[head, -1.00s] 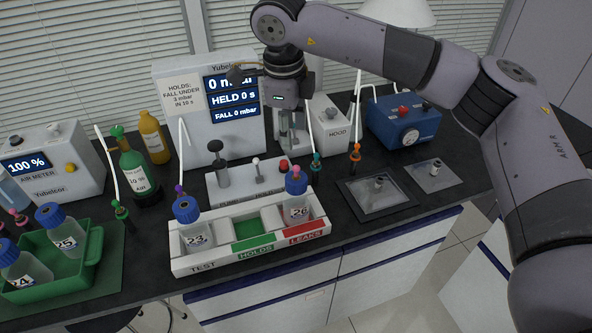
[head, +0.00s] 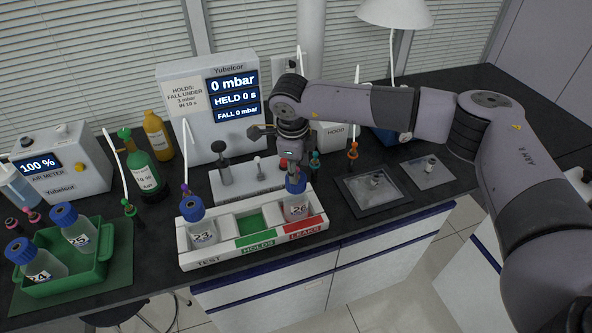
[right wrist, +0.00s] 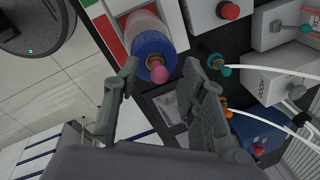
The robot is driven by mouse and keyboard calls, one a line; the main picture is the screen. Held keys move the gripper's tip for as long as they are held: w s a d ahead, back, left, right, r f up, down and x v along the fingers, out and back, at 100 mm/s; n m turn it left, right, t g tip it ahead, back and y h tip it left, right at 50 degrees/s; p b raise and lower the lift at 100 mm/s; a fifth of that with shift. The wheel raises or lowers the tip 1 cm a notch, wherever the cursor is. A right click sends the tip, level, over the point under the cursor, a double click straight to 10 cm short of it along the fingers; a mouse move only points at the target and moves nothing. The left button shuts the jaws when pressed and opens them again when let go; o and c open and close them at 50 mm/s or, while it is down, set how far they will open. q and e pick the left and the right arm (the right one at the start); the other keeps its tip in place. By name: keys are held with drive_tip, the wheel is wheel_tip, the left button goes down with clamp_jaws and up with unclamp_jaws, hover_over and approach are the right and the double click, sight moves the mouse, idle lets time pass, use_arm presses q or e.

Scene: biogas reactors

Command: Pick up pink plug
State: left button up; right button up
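The pink plug (right wrist: 159,74) sits in the top of the blue cap (right wrist: 153,52) of a bottle in the right wrist view. In the head view this is bottle 26 (head: 296,208), standing in the LEAKS slot of the white rack (head: 220,257); my gripper mostly hides its plug there. My right gripper (head: 293,165) is just above that cap. In the right wrist view its fingers (right wrist: 170,90) are open and apart, with the plug ahead between them and nothing held. My left gripper is not in view.
Bottle 23 (head: 202,232) stands in the TEST slot; the HOLDS slot is empty. Hoses with an orange plug (head: 353,152) and a teal plug (right wrist: 218,61) stand close by. The pressure meter (head: 185,110) is behind. A green tray (head: 100,262) holds two bottles at left.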

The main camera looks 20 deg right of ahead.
clamp_jaws()
idle(0.4)
